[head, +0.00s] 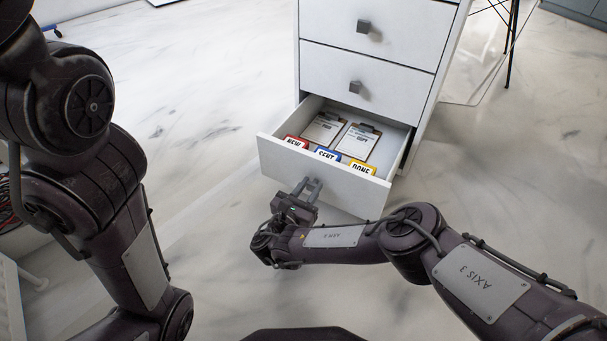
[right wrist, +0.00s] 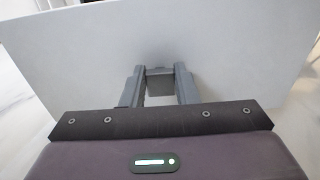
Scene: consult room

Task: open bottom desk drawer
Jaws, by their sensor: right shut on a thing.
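The bottom desk drawer (head: 340,185) is pulled out from the white desk pedestal (head: 426,110) and stands open. Its inside shows two clipboards and several coloured labels reading NEW, SENT and DONE. My right gripper (head: 312,187) is at the middle of the drawer's front and is shut on the drawer's handle. In the right wrist view the two fingers (right wrist: 160,86) stand on either side of the grey square handle (right wrist: 160,74), against the white drawer front (right wrist: 230,50). My left arm is at the left of the head view, but its gripper is out of the picture.
Two upper drawers, the middle one (head: 390,85) and the top one (head: 400,25), are closed, each with a square grey knob. The marble floor (head: 200,100) left of the pedestal is clear. A thin dark leg (head: 512,45) stands at the upper right.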

